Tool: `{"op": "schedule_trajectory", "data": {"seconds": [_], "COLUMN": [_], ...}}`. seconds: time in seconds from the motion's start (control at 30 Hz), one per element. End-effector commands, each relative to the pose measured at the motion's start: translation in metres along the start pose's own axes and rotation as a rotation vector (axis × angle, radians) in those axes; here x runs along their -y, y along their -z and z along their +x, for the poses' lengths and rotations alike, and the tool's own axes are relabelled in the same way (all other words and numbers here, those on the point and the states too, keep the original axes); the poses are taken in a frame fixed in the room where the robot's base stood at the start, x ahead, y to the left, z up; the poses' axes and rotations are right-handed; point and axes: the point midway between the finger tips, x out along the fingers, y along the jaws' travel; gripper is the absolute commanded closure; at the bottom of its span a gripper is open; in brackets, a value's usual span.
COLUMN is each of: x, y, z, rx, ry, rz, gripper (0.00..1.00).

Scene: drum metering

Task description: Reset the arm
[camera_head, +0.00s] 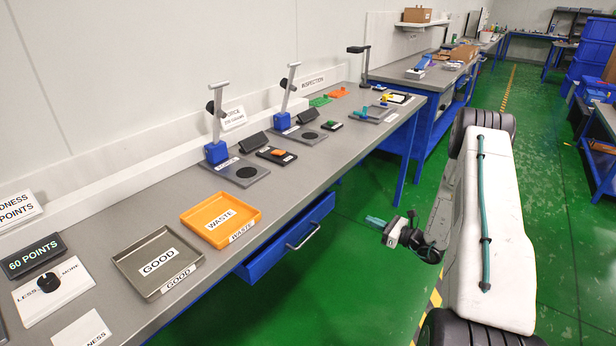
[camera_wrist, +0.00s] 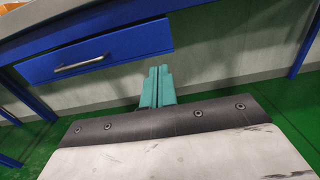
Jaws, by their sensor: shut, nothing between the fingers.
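My gripper (camera_head: 375,221) is held out over the green floor, to the right of the workbench and clear of it. Its teal fingers also show in the wrist view (camera_wrist: 158,87), where they lie side by side, shut, with nothing between them. My white arm stands at the right of the head view, bent, with the gripper end low and toward the bench. In the wrist view the fingers are in front of the bench's underside, near the blue drawer (camera_wrist: 95,55).
The grey workbench (camera_head: 330,165) holds a grey GOOD tray (camera_head: 158,262), an orange WASTE tray (camera_head: 220,218) and two blue-based stands. The blue drawer (camera_head: 290,236) hangs below its front edge with a metal handle. The green floor (camera_head: 350,280) between bench and arm is clear.

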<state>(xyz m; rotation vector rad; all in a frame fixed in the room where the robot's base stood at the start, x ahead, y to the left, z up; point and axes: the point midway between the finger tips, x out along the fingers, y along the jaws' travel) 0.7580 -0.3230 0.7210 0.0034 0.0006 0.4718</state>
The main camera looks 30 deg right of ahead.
Motion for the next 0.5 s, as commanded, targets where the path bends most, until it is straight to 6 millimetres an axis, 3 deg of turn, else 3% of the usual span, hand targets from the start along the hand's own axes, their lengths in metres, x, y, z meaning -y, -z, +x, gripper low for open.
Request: {"op": "schedule_trajectory", "data": {"seconds": [0.23, 0.37, 0.5], "x": [-0.008, -0.043, -0.088], "y": [0.004, 0.015, -0.014], "z": [0.0, -0.006, -0.01], "rx": [-0.019, -0.065, -0.117], "ry": [-0.033, -0.147, -0.352], "rz": [-0.011, -0.003, -0.064], "gripper": [1.0, 1.0, 1.0]}}
